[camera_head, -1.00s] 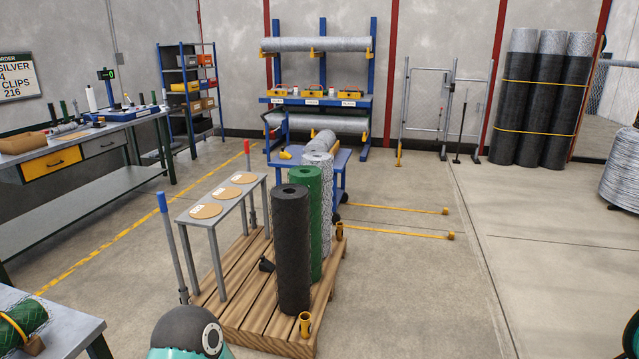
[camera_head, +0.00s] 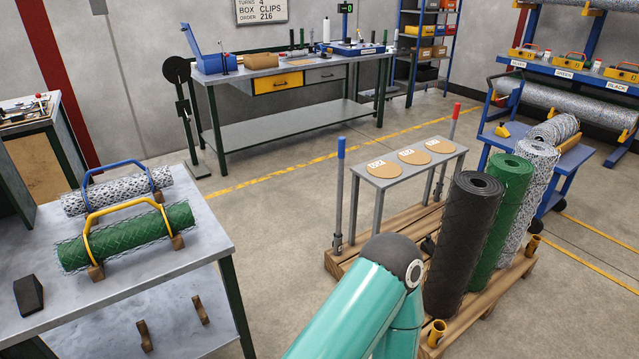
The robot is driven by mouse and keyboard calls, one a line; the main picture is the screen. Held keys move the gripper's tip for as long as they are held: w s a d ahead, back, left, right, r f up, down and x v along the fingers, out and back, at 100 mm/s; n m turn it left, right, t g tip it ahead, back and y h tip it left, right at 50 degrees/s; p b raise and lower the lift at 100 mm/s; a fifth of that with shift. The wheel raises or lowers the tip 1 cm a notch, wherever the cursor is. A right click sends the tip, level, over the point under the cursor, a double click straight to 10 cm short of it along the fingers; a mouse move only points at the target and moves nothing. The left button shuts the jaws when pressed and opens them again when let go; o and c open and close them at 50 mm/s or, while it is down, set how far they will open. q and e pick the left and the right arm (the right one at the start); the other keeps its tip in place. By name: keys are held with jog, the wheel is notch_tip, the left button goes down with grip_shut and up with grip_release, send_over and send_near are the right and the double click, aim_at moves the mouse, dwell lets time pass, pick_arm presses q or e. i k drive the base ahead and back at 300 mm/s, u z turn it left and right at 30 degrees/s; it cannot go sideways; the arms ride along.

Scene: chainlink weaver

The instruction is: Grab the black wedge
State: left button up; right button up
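A black wedge (camera_head: 28,295) lies on the front left part of the grey metal table (camera_head: 165,262), in front of the mesh rolls. Another small black piece (camera_head: 428,246) sits on the wooden pallet (camera_head: 345,262), partly hidden behind the black mesh roll (camera_head: 462,245); I cannot tell its full shape. A teal link of my arm rises from the bottom middle, between the table and the pallet. Neither of my grippers shows.
A green roll (camera_head: 130,240) with a yellow handle and a silver roll (camera_head: 118,190) with a blue handle lie on the left table. A green roll (camera_head: 503,215) stands on the pallet. A workbench (camera_head: 265,72) stands behind. Floor is open between.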

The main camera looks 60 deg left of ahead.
aim_at(28, 290)
jog(key=z, duration=0.35)
jog(key=i, duration=0.2)
jog(key=u, duration=2.7)
jog(key=i, duration=0.2)
jog(key=u, duration=1.9)
jog(key=k, duration=0.55)
jog(key=u, duration=0.4)
jog(key=i, duration=1.65)
jog(key=z, duration=0.4)
